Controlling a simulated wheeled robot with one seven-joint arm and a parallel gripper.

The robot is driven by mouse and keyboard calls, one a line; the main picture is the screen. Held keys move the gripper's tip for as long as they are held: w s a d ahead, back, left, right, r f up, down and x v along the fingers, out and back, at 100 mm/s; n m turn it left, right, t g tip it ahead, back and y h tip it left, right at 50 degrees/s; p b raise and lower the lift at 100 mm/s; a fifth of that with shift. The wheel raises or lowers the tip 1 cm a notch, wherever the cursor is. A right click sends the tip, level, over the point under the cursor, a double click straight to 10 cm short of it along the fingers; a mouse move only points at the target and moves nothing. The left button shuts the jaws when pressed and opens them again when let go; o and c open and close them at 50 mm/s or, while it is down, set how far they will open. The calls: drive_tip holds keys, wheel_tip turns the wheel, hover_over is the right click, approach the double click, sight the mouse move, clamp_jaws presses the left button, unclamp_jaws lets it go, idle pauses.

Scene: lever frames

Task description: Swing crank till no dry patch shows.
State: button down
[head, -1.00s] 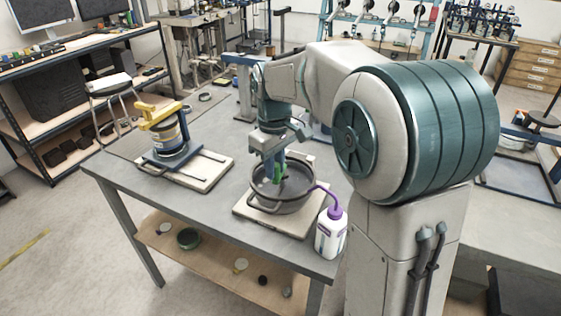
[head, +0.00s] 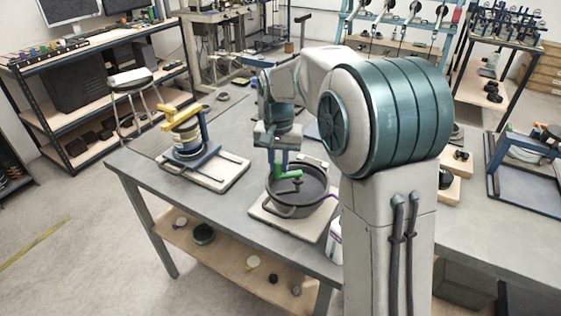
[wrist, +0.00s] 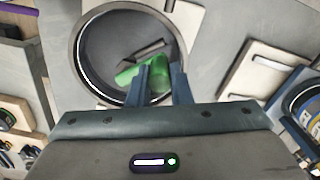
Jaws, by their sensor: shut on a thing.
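My gripper (head: 281,168) reaches down into the far left part of the pan and is shut on the green handle. In the wrist view the green handle (wrist: 127,76) passes between my fingers (wrist: 162,82), with a grey crank bar beside it. The pan's floor (wrist: 105,60) looks evenly dark grey; I cannot tell wet from dry there.
A tin with a yellow clamp (head: 184,125) stands on another pale board (head: 222,178) to the left. A white bottle (head: 334,243) at the pan's right is mostly hidden by my body. Bare tabletop lies between the two boards. A lower shelf holds small pots.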

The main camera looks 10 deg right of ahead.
drive_tip(key=shift+w+d+m+p, duration=0.1)
drive_tip(key=shift+w+m+p, duration=0.4)
drive_tip(key=shift+m, duration=0.8)
drive_tip(key=shift+w+d+m+p, duration=0.1)
drive_tip(key=shift+w+m+p, duration=0.2)
drive_tip(key=shift+w+m, duration=0.7)
drive_tip(key=shift+s+m, duration=0.3)
drive_tip(key=shift+m, duration=0.1)
drive_tip(key=c, duration=1.3)
unclamp_jaws()
drive_tip(key=shift+r, duration=0.1)
wheel_tip(320, 180, up, 14)
drive_tip(key=shift+f, duration=0.15)
